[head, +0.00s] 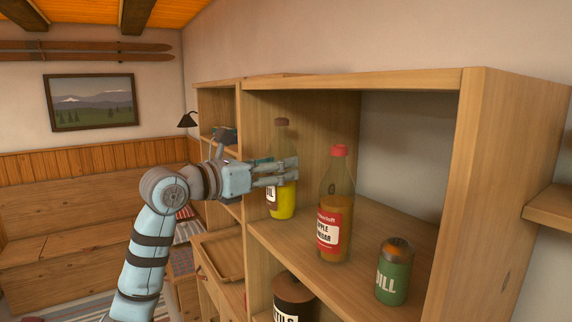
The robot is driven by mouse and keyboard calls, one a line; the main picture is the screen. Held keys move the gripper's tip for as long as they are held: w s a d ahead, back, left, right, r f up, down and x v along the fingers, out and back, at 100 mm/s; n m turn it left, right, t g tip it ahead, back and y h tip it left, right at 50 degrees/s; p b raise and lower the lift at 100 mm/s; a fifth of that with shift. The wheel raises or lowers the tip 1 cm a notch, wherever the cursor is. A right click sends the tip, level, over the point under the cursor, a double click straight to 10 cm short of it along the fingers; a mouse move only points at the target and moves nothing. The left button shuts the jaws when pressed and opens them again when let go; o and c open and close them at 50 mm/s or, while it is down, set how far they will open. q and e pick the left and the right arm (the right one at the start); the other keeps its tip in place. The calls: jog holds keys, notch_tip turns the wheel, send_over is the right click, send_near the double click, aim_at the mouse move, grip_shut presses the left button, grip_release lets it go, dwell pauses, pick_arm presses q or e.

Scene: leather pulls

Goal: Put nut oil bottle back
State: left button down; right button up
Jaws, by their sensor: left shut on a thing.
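A tall clear bottle (282,205) with a brown cap, yellow liquid and a partly hidden label ending in "IL" is in the upper shelf compartment. It is upright near the compartment's left side. My left gripper (287,171) reaches in from the left and is shut on this bottle around its middle. The fingers hide part of the bottle and its label. Whether its base touches the shelf board (360,236) or hangs just above it, I cannot tell. My right gripper is not in view.
A red-capped apple vinegar bottle (335,205) stands to the right of the held bottle. A green dill jar (394,272) stands nearer the front right. Below is a dark-lidded jar (292,294). A wooden tray (222,256) lies lower left. Shelf behind the vinegar is clear.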

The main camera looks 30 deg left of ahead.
pick_arm(q)
jog(key=w+f, duration=0.1)
jog(key=w+d+f+p, duration=0.1)
jog(key=f, duration=0.1)
jog(key=shift+w+f, duration=0.15)
jog(key=shift+w, duration=0.25)
jog(key=shift+a, duration=0.1)
jog(key=shift+f, duration=0.1)
jog(key=c, duration=0.7)
grip_release()
jog(key=shift+d, duration=0.2)
jog(key=shift+a, duration=0.1)
